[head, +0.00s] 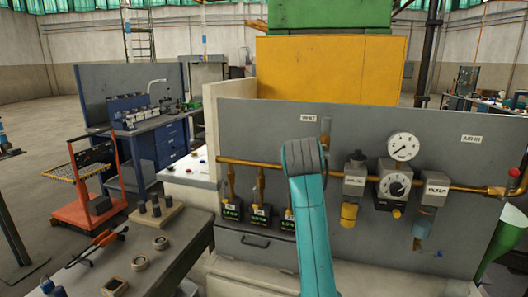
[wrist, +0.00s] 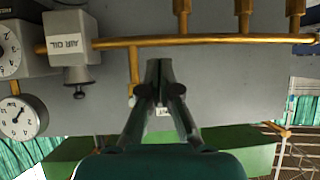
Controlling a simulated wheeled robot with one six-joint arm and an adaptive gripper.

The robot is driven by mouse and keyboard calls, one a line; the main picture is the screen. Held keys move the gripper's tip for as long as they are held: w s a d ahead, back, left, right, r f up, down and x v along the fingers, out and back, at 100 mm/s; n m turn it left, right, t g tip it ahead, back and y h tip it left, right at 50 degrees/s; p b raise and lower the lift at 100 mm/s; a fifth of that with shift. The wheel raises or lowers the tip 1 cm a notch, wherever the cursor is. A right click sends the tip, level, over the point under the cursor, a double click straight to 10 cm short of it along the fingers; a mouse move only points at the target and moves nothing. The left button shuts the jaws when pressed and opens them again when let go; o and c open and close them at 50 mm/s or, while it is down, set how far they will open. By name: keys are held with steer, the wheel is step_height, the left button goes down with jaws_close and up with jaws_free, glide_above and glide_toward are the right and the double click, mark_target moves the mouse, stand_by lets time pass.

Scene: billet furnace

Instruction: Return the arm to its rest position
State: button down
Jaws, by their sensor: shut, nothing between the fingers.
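My gripper (wrist: 159,68) shows in the wrist view with its two dark fingers together and nothing between them. It is in front of the grey panel (wrist: 220,80), near the brass pipe (wrist: 215,40). The wrist picture is upside down. In the head view, my teal arm rises at the centre before the panel (head: 260,130), and its grey joint hides part of the pipe. My gripper does not show clearly there. I cannot tell whether the fingers touch anything.
A grey table (head: 150,262) with rings and tongs stands at the left. Behind it are an orange cart (head: 92,190) and a blue workbench (head: 152,140).

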steer(key=s+d+f+n, duration=0.1)
steer(key=s+f, duration=0.3)
steer(key=f, duration=0.8)
steer(key=s+d+f+n, duration=0.1)
steer(key=s+f, duration=0.2)
steer(key=f, duration=1)
steer(key=s+d+f+n+t+y, duration=0.1)
steer(key=s+d+f+t+y, duration=0.1)
steer(key=s+f, duration=1.55)
steer(key=s+d+f, duration=0.1)
steer(key=s, duration=2.3)
steer(key=s+r, duration=0.5)
steer(key=s, duration=0.4)
steer(key=s+d+r+t, duration=0.1)
steer(key=s+r, duration=0.4)
steer(key=s, duration=0.4)
steer(key=shift+s+r+y, duration=0.15)
steer(key=shift+s+y, duration=0.15)
steer(key=shift+s, duration=0.05)
